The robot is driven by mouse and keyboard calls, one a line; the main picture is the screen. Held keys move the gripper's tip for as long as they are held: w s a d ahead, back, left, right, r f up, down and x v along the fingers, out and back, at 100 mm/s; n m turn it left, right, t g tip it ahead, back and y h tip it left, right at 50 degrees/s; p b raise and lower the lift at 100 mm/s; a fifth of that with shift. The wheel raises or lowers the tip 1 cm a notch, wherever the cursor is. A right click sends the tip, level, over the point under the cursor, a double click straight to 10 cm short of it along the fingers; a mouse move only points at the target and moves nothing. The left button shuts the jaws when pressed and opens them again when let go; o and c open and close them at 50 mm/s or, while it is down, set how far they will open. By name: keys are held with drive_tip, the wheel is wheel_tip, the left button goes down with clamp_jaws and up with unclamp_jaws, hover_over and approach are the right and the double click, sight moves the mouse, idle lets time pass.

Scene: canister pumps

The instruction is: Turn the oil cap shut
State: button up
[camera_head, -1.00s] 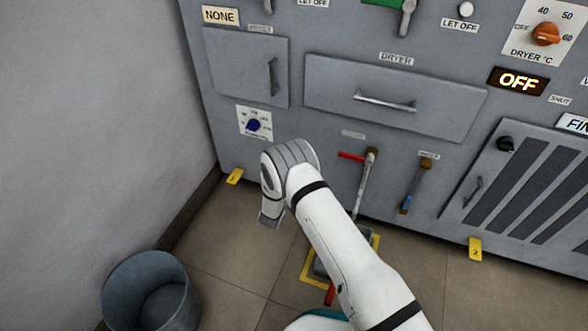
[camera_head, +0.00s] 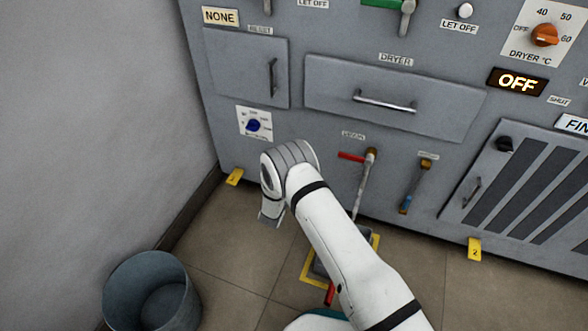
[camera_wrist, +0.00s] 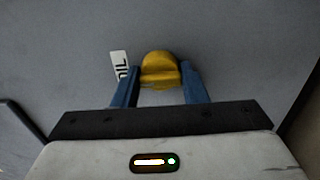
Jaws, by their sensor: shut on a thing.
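The oil cap (camera_wrist: 159,70) is a round yellow knob with a raised grip bar, on a grey panel in the wrist view. A white label reading OIL (camera_wrist: 120,65) sits just left of it. My gripper (camera_wrist: 160,83) has its two blue fingers on either side of the cap and is shut on it. In the head view my white arm reaches down to the lower left of the machine, and its wrist (camera_head: 272,205) hides the gripper tips and the cap there.
A grey bucket (camera_head: 150,292) stands on the floor at the lower left by the wall. A yellow-framed floor pedal (camera_head: 318,262) lies beside my forearm.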

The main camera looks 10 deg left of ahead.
drive_tip(key=shift+a, duration=0.1)
idle(0.3)
drive_tip(key=o, duration=1)
drive_tip(key=shift+c, duration=0.2)
drive_tip(key=shift+s, duration=0.15)
drive_tip(key=s+p, duration=0.3)
drive_tip(key=s, duration=0.4)
drive_tip(key=shift+s+a, duration=0.25)
drive_tip(key=shift+a, duration=0.2)
